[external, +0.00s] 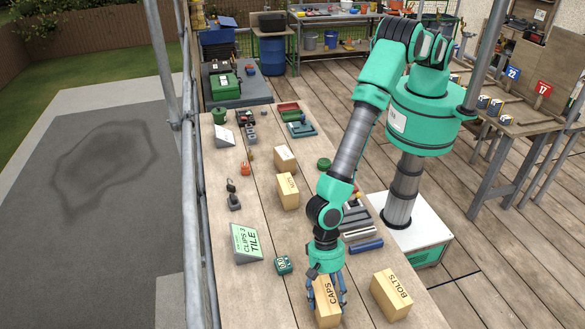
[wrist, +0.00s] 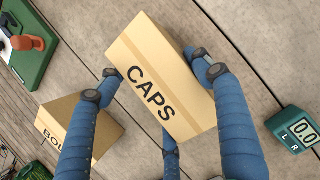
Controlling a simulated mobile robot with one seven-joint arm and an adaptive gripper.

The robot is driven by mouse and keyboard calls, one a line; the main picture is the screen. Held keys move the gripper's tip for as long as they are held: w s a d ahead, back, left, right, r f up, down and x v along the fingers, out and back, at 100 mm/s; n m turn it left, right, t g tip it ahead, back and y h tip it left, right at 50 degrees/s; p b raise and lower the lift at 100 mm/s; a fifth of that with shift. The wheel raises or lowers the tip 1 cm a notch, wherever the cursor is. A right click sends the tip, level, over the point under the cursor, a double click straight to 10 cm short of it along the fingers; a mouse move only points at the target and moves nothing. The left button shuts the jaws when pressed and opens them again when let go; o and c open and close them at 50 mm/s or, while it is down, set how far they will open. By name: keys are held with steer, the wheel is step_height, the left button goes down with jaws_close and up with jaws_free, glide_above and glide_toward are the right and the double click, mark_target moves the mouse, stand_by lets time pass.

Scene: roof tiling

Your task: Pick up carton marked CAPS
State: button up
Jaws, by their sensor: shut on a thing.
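The carton marked CAPS (external: 327,302) is a tan box near the front end of the long plank table. It also fills the middle of the wrist view (wrist: 160,84), with its lettering facing the camera. My gripper (external: 327,288) is shut on it, with blue fingers on opposite sides of the box; the fingers show clearly in the wrist view (wrist: 158,80). I cannot tell whether the carton touches the table or is slightly above it.
The BOLTS carton (external: 391,294) stands close to the right of it. The NUT carton (external: 288,191) stands farther back. Scaffold poles (external: 200,200) run along the table's left side.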

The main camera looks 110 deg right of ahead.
mark_target(330, 295)
steer(key=shift+r, duration=0.2)
steer(key=shift+r+p, duration=0.15)
steer(key=shift+p, duration=0.25)
steer(key=shift+r+b, duration=0.45)
steer(key=shift+r, duration=1.3)
steer(key=s+d+b, duration=0.1)
steer(key=s+d, duration=0.2)
steer(key=s, duration=0.1)
steer(key=s+d+r+b, duration=0.1)
steer(key=s+d, duration=0.2)
steer(key=d, duration=0.1)
steer(key=s+d+b, duration=0.1)
steer(key=s+d, duration=0.2)
steer(key=s, duration=0.1)
steer(key=shift+s+d+r, duration=0.2)
steer(key=shift+s+d, duration=0.15)
